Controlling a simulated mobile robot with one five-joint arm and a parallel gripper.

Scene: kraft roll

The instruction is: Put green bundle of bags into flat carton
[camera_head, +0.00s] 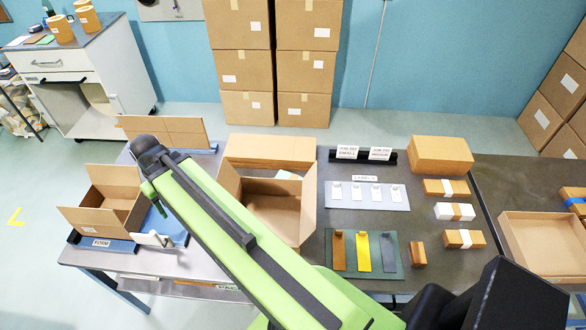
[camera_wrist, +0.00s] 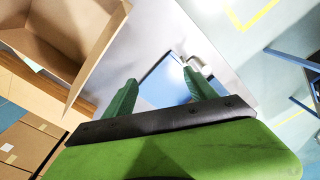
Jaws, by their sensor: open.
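My gripper (camera_wrist: 160,77) is open and empty in the wrist view, its two green fingers apart above a blue mat (camera_wrist: 163,85) on the grey table. In the head view my arm hides most of it. I cannot make out a green bundle of bags for certain; a small flat green item (camera_head: 46,39) lies on the white cabinet at the far left. Which box is the flat carton is not clear. A low open carton (camera_head: 530,222) stands at the right, an open carton (camera_head: 105,216) at the left, and a larger open one (camera_head: 295,218) mid-table, partly behind my arm.
A white fixture (camera_head: 155,240) stands on the blue mat. A green mat (camera_head: 392,268) holds brown, yellow and grey strips. White labels lie on a grey board (camera_head: 342,202). Several banded bundles (camera_head: 455,212) lie at the right. Stacked boxes (camera_head: 275,65) stand against the wall.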

